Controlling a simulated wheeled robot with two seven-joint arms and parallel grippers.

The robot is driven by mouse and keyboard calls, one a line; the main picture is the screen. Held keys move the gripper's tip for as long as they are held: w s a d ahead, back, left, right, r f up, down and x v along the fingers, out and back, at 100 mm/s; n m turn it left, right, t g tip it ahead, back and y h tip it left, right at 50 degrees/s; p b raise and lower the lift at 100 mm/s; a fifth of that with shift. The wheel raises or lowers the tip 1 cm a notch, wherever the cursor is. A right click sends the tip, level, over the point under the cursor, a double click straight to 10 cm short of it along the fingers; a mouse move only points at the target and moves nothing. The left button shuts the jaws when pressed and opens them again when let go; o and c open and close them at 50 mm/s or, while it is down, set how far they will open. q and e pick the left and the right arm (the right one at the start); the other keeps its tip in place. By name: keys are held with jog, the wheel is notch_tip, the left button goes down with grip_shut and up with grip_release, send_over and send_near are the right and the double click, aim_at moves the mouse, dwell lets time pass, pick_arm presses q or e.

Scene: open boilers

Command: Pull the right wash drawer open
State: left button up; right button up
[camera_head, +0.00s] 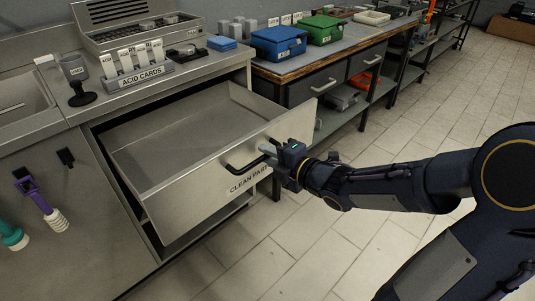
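The wash drawer (190,196) under the steel counter stands far out, and its empty grey inside shows. Its front carries a "CLEAN PARTS" label (249,179) and a black bar handle (243,165). My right gripper (268,154) reaches in from the right, with its fingers at the right end of the handle. The fingers overlap that end of the handle, and whether they are closed around it is too small to tell. My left gripper is out of view.
Acid cards (141,70) and a black tamper (81,95) stand on the counter. A bench with blue (278,42) and green (321,30) boxes stands behind. Brushes hang at the left (42,202). The tiled floor (330,245) before the drawer is clear except for my arm.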

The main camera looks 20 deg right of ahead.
jog(key=p+v, duration=0.1)
jog(key=v, duration=0.6)
jog(key=shift+s+p, duration=0.2)
jog(key=shift+p, duration=0.15)
jog(key=shift+d, duration=0.1)
jog(key=s+d+f+m+g+h, duration=0.1)
jog(key=s+d+m+g+h, duration=0.4)
jog(key=m, duration=1)
jog(key=s+a+f+m+g+y, duration=0.3)
jog(key=s+a+m, duration=0.5)
jog(key=s+a, duration=0.25)
notch_tip(320, 180, up, 23)
jog(key=s+g+p, duration=0.1)
jog(key=s+p, duration=0.1)
jog(key=p, duration=2)
jog(key=shift+m+p, duration=0.3)
jog(key=shift+p, duration=0.05)
